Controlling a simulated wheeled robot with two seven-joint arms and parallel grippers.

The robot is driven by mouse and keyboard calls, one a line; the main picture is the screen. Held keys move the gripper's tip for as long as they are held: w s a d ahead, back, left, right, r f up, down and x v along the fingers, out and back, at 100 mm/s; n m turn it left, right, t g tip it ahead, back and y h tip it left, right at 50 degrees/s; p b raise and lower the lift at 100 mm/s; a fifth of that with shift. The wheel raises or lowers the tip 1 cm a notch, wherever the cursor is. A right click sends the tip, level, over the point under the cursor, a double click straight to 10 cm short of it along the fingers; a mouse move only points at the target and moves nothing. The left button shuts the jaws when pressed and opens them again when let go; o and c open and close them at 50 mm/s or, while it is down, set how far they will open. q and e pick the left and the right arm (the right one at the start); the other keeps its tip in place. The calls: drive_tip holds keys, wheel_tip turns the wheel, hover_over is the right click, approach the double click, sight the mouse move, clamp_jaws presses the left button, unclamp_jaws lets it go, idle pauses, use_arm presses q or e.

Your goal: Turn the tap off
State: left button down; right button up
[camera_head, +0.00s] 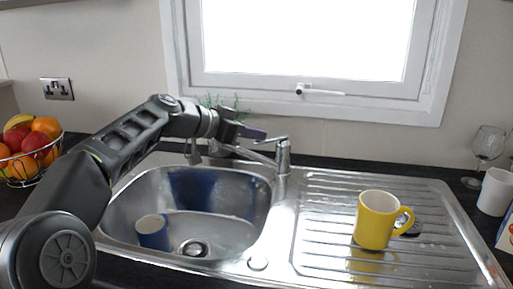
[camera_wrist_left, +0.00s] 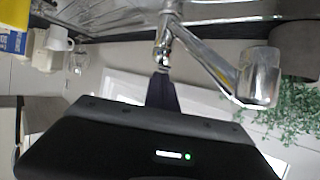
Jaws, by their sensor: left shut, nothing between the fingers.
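The chrome tap (camera_head: 283,158) stands behind the sink, between the basin and the drainer, with its spout reaching left over the basin. Its small lever on top points left. In the left wrist view the tap (camera_wrist_left: 168,32) is near the top, its spout running down to the right. My left gripper (camera_head: 256,134) is shut and empty, just left of the tap's top by the lever's end. Its dark fingers (camera_wrist_left: 163,92) show near the tap body; I cannot tell whether they touch the lever. I see no clear water stream. My right gripper is out of view.
The steel basin (camera_head: 120,213) holds a blue-and-white cup (camera_head: 152,232). A yellow mug (camera_head: 375,222) stands on the drainer (camera_head: 325,200). A fruit basket (camera_head: 30,152) is at left; a glass (camera_head: 488,145) and white mug (camera_head: 495,192) are at right. A plant (camera_wrist_left: 285,120) is behind the spout.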

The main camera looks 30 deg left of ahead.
use_arm(q)
drive_tip(key=shift+s+a+f, duration=0.1)
drive_tip(key=shift+s+f, duration=0.1)
drive_tip(key=shift+f, duration=0.1)
drive_tip(key=v, duration=0.7)
drive_tip(key=shift+s+r, duration=0.2)
drive_tip(key=shift+r, duration=0.25)
idle(0.3)
